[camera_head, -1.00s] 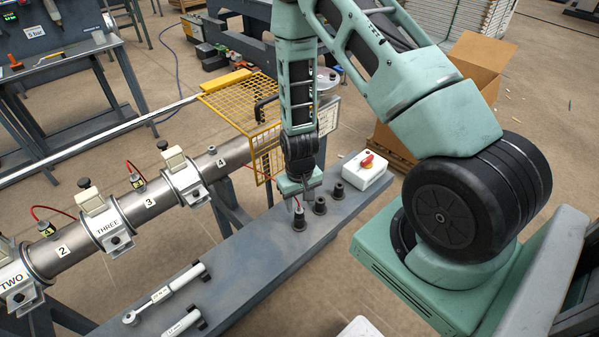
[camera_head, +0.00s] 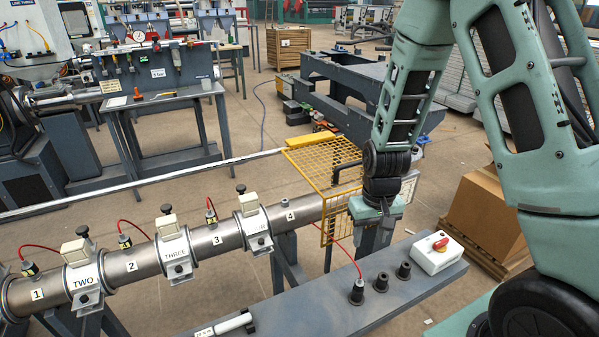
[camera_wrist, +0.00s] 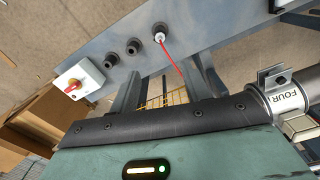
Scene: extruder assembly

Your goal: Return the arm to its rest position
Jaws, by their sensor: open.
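My gripper (camera_head: 374,232) hangs from my arm above and behind the grey bench (camera_head: 300,320), beside the yellow mesh guard. It is empty and clear of the bench top.
A white switch box with a red knob (camera_head: 437,252) stands at the bench's right end. The yellow mesh guard (camera_head: 318,165) and the steel barrel (camera_head: 140,262) with clamps lie behind the bench. A cardboard box (camera_head: 485,215) stands at right.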

